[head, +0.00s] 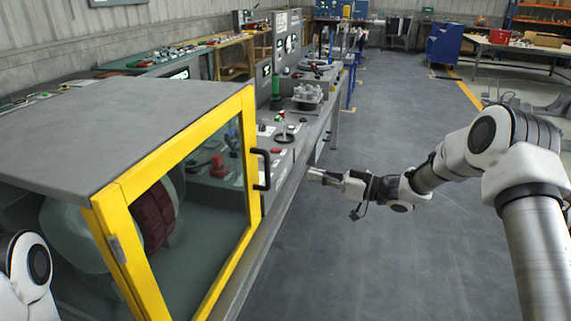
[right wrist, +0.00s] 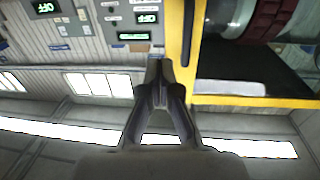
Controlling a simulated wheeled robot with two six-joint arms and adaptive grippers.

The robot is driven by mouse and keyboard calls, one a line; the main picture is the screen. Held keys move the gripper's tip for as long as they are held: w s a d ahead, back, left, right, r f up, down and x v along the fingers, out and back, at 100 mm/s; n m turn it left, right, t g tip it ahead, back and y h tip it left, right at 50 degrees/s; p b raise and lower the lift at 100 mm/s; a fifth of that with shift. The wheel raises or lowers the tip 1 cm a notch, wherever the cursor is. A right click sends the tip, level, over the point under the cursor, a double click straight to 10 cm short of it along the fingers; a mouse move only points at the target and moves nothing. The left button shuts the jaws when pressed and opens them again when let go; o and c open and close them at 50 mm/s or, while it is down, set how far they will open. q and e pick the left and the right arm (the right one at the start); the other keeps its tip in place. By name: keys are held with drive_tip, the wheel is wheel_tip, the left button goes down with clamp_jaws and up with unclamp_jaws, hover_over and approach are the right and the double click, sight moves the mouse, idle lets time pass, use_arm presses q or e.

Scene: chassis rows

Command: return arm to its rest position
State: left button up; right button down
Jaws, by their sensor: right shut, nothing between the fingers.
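My right arm reaches in from the right in the head view. Its gripper (head: 318,175) is shut and empty, over the aisle just right of the workbench's front edge. In the right wrist view the gripper's fingertips (right wrist: 160,66) meet, with nothing between them. Part of my left arm shows at the lower left corner of the head view, but its gripper is out of view.
A grey-topped cabinet (head: 120,115) with a yellow-framed glass door (head: 200,190) and black handle (head: 262,170) stands at left; the door looks shut. A bench with controls and a red button (head: 284,138) runs beyond it. The grey floor (head: 400,120) is clear. A blue cabinet (head: 444,45) stands far right.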

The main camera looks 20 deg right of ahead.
drive_tip(key=s+a+f+m+g+h, duration=0.15)
drive_tip(key=s+a+f, duration=0.3)
drive_tip(key=f, duration=0.45)
drive_tip(key=s+a+f+m+g+h, duration=0.1)
drive_tip(key=s+a+f+m+h, duration=0.15)
drive_tip(key=s+f, duration=0.5)
drive_tip(key=s+a+f+m+g+h, duration=0.1)
drive_tip(key=s+a+f+m, duration=0.3)
drive_tip(key=f, duration=0.7)
drive_tip(key=s+d+f+m+g+h, duration=0.1)
drive_tip(key=s+f+g+h, duration=0.2)
drive_tip(key=s, duration=0.5)
drive_tip(key=s+d+f+m+g+h, duration=0.1)
drive_tip(key=s+f+h, duration=0.1)
drive_tip(key=s+f, duration=0.45)
drive_tip(key=s+d+r+g+h, duration=0.2)
drive_tip(key=s+d, duration=0.4)
drive_tip(key=s, duration=0.7)
drive_tip(key=shift+g+h, duration=0.9)
drive_tip(key=shift+g, duration=0.15)
drive_tip(key=shift+s, duration=0.1)
